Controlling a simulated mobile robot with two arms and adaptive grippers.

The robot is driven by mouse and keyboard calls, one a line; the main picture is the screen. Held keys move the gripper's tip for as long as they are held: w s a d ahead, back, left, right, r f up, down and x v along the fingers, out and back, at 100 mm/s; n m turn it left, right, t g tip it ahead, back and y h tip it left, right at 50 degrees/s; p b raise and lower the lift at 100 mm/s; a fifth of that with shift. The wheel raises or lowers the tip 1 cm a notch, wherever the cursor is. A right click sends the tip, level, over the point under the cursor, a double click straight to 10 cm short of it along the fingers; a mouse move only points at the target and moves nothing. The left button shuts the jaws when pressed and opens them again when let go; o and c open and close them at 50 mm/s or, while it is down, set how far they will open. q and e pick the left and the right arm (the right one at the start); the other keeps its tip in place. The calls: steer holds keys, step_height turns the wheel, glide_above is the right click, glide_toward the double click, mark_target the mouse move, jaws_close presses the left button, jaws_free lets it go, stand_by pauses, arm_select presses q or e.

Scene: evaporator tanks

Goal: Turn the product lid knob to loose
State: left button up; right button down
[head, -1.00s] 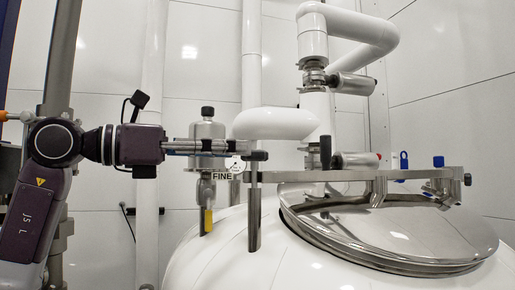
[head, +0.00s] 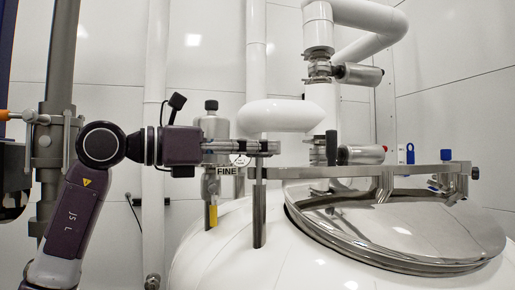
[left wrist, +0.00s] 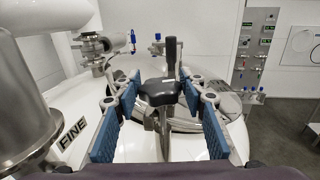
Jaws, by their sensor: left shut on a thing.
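The product tank's polished steel lid (head: 385,222) lies on the white vessel, with a steel bar (head: 350,171) across it. My left gripper (head: 268,147) is at the bar's left end, above a steel post (head: 259,215). In the left wrist view a black lobed knob (left wrist: 160,93) sits between the blue finger pads, and the left gripper (left wrist: 159,78) is shut on it. In the head view the fingers hide this knob. How loose the knob is cannot be told. My right gripper is in neither view.
A steel canister (head: 213,130) and a "FINE" label (head: 228,170) stand close to my left gripper. A white pipe elbow (head: 280,116) and a black handle (head: 331,147) are just behind. A blue-capped fitting (head: 446,156) is at the bar's right end.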

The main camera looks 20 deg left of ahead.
arm_select(q)
steer(key=shift+c, duration=0.6)
steer(key=shift+t, duration=0.3)
steer(key=shift+f+n+t+y+b, duration=0.1)
steer(key=shift+n+t+y+b, duration=0.4)
steer(key=shift+n+y, duration=0.25)
steer(key=n+t+y+b, duration=0.1)
steer(key=y, duration=0.1)
steer(key=n+t+y+b, duration=0.1)
steer(key=n+y, duration=0.1)
steer(key=shift+s+d+t, duration=0.15)
steer(key=shift+d+t, duration=0.05)
steer(key=shift+t, duration=0.1)
steer(key=n+y+b, duration=0.1)
steer(key=n+y, duration=0.1)
steer(key=y, duration=0.1)
steer(key=n+t+y+b, duration=0.1)
steer(key=n+y+b, duration=0.1)
steer(key=y, duration=0.1)
steer(key=shift+t+y, duration=0.25)
steer(key=shift+t, duration=0.05)
steer(key=shift+n+y+b, duration=0.55)
steer(key=shift+n+y, duration=0.5)
steer(key=shift+y, duration=0.85)
